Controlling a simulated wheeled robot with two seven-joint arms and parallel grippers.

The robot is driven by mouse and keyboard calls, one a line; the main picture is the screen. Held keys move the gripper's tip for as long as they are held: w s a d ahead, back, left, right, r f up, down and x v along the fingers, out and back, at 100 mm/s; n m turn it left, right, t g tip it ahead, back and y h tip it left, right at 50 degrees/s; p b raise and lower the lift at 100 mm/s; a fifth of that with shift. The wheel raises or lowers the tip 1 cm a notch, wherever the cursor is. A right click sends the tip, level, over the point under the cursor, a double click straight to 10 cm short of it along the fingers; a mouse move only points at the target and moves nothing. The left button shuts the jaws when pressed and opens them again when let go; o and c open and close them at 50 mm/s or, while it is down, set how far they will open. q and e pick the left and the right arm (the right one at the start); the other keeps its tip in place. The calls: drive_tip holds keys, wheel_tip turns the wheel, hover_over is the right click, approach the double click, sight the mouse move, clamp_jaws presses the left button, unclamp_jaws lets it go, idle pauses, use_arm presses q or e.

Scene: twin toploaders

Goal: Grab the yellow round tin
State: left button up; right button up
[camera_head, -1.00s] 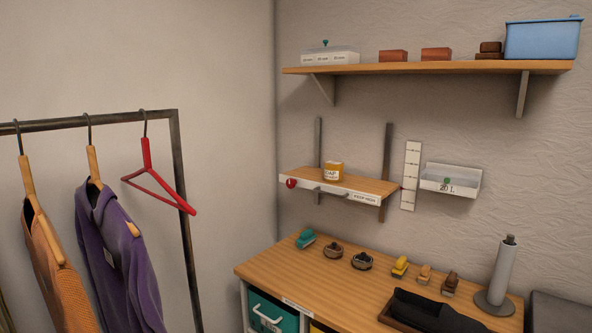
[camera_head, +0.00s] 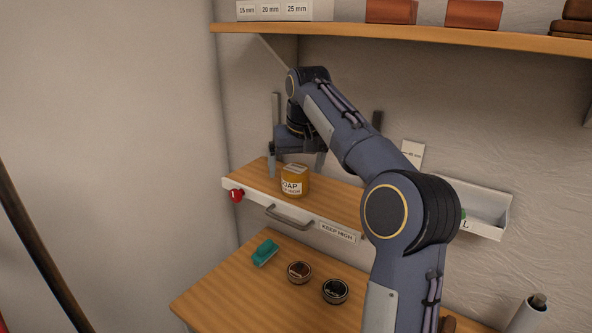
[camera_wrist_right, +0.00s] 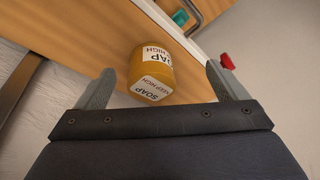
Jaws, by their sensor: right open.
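The yellow round tin (camera_head: 294,181), with a white label reading "SOAP", stands on the small wall shelf (camera_head: 325,203). My right gripper (camera_head: 296,172) is behind and above the tin, its fingers pointing down. In the right wrist view the tin (camera_wrist_right: 152,75) lies between and ahead of the open fingertips (camera_wrist_right: 158,82), with space on both sides. I cannot tell that either finger touches it. My left gripper is not in view.
A red knob (camera_head: 236,195) and a handle (camera_head: 290,217) are on the shelf's front edge. A long upper shelf (camera_head: 400,37) with boxes hangs above my arm.

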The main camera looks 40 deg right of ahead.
sight(295, 169)
drive_tip(key=shift+m+g, duration=0.3)
drive_tip(key=w+d, duration=0.1)
drive_tip(key=w+d+r+p, duration=0.1)
drive_tip(key=w, duration=0.1)
drive_tip(key=shift+w+d+r, duration=0.1)
drive_tip(key=shift+d, duration=0.1)
drive_tip(key=shift+w+d, duration=0.1)
drive_tip(key=shift+d, duration=0.05)
drive_tip(key=x, duration=0.7)
drive_tip(key=shift+w+d+f, duration=0.15)
drive_tip(key=shift+d+f, duration=0.15)
drive_tip(key=shift+d, duration=0.05)
drive_tip(key=shift+c, duration=0.4)
drive_tip(key=shift+r+h, duration=0.1)
drive_tip(key=shift+h, duration=0.2)
drive_tip(key=c, duration=1.2)
drive_tip(key=shift+a+r, duration=0.1)
